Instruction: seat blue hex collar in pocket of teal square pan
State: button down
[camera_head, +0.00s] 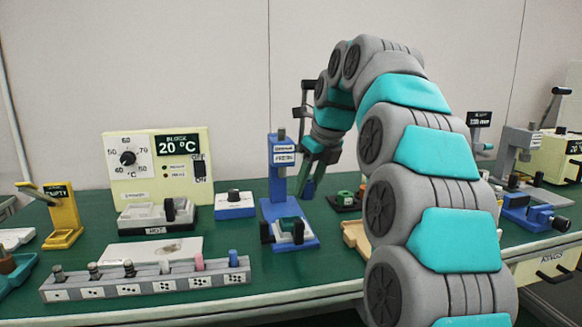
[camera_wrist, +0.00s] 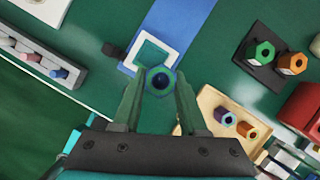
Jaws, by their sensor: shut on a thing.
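My gripper (camera_wrist: 161,84) is shut on the blue hex collar (camera_wrist: 160,92), which sits between the two green fingertips with its dark hole facing the wrist camera. In the head view my gripper (camera_head: 309,180) hangs above the bench, beside the blue stand, with the collar (camera_head: 309,189) below the fingers. The teal square pan (camera_wrist: 142,54) lies on a white plate on the blue stand's base; the collar overlaps its lower edge in the wrist view. In the head view the pan (camera_head: 290,223) is lower and left of the collar, which is held clear above it. The pan's pocket is partly hidden.
A blue stand (camera_head: 278,170) rises behind the pan. A tan tray (camera_wrist: 205,95) with hex pieces and a dark plate (camera_wrist: 262,74) with green and orange hex pieces lie to the right. A grey rack (camera_head: 150,284) of pegs runs along the front left.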

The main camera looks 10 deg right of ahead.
jog(key=w+a, duration=0.2)
jog(key=a, duration=0.1)
jog(key=shift+r+n, duration=0.2)
jog(key=shift+n, duration=0.1)
jog(key=shift+f+b, duration=1.05)
jog(key=shift+f, duration=1.8)
jog(key=shift+d+p, duration=0.1)
jog(key=shift+p, duration=1)
jog(key=shift+f+b, duration=0.3)
jog(key=shift+f, duration=0.65)
jog(key=shift+c, duration=1.8)
grip_release()
jog(key=shift+f, duration=0.1)
